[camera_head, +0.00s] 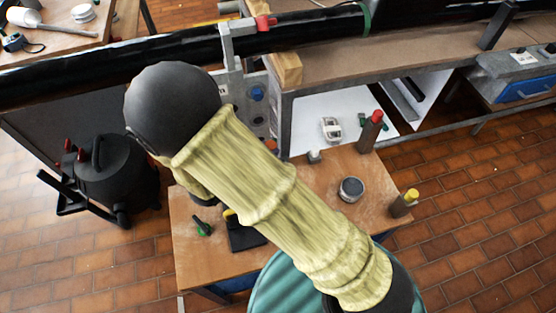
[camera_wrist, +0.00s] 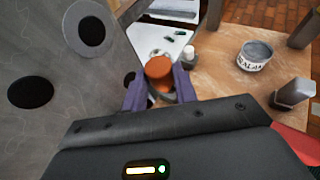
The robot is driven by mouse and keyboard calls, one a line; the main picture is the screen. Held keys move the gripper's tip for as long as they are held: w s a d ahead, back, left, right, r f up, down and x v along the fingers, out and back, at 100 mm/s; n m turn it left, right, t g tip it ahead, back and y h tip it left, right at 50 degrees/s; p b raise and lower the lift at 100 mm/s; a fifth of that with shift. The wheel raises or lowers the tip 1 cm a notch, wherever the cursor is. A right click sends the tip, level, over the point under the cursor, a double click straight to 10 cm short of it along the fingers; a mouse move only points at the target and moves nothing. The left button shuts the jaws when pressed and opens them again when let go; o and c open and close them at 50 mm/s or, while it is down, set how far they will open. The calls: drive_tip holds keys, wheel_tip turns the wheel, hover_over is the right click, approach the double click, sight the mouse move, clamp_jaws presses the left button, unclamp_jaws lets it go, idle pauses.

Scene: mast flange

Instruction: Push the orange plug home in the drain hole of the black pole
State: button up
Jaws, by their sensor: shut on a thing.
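The orange plug (camera_wrist: 159,69) is held between the purple fingers of my gripper (camera_wrist: 160,86) in the wrist view. The gripper is shut on it, and the plug's rounded orange end shows above the fingertips. A grey plate with round dark holes (camera_wrist: 60,60) stands just left of the fingers. The long black pole (camera_head: 60,68) runs across the top of the head view. Its drain hole is not visible in either view. In the head view my arm hides the gripper. A small orange spot (camera_head: 270,145) shows beside the arm; I cannot tell whether it is the plug.
A grey bracket (camera_head: 232,70) with a red-handled clamp (camera_head: 265,22) stands at the pole. The wooden table (camera_head: 190,260) below holds a round tin (camera_head: 351,188), a red-capped bottle (camera_head: 370,130) and a yellow-capped bottle (camera_head: 404,203). A black vacuum (camera_head: 105,170) stands on the left.

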drive_tip(key=w+d, duration=0.4)
drive_tip(key=f, duration=0.8)
drive_tip(key=shift+w+a+b, duration=0.15)
drive_tip(key=shift+a+b, duration=0.15)
drive_tip(key=shift+b, duration=0.1)
drive_tip(key=shift+f, duration=1.8)
drive_tip(key=shift+f+b, duration=0.3)
drive_tip(key=o, duration=0.9)
drive_tip(key=shift+o, duration=0.2)
drive_tip(key=shift+r, duration=0.1)
